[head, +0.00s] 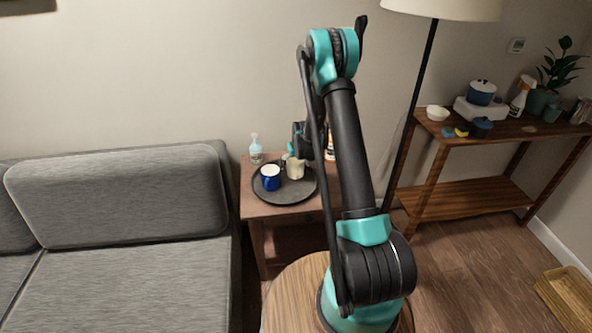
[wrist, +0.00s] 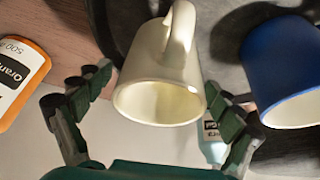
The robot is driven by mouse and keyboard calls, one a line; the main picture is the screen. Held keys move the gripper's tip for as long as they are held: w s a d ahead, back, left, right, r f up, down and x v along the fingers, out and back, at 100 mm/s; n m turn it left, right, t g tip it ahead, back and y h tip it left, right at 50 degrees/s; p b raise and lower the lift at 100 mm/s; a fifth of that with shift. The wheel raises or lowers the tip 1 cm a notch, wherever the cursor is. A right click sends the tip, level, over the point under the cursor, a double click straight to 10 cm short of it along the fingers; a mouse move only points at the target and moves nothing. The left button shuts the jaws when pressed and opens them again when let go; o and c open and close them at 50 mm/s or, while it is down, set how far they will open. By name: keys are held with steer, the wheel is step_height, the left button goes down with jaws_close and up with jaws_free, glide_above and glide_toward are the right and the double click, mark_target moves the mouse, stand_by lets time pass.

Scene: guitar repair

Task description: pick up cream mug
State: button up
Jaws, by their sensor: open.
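The cream mug (head: 295,171) stands on a dark round tray (head: 290,198) on the small side table, right beside a blue mug (head: 271,183). In the wrist view the cream mug (wrist: 155,65) is between the two fingers of my gripper (wrist: 158,88), with its handle at the top of the picture. My gripper is open, one finger on each side of the mug. I cannot tell whether either finger touches it. In the head view my arm partly hides the gripper and the area by the mug.
The blue mug (wrist: 286,70) is close to the right finger in the wrist view. An orange-and-white bottle (wrist: 18,75) is on the left. A pale pump bottle (head: 256,150) stands behind the tray. A grey sofa (head: 120,200) is left of the table, a lamp pole (head: 408,115) right.

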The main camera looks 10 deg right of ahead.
steer(key=shift+w+f, duration=0.15)
steer(key=shift+f, duration=0.15)
steer(key=c, duration=1.7)
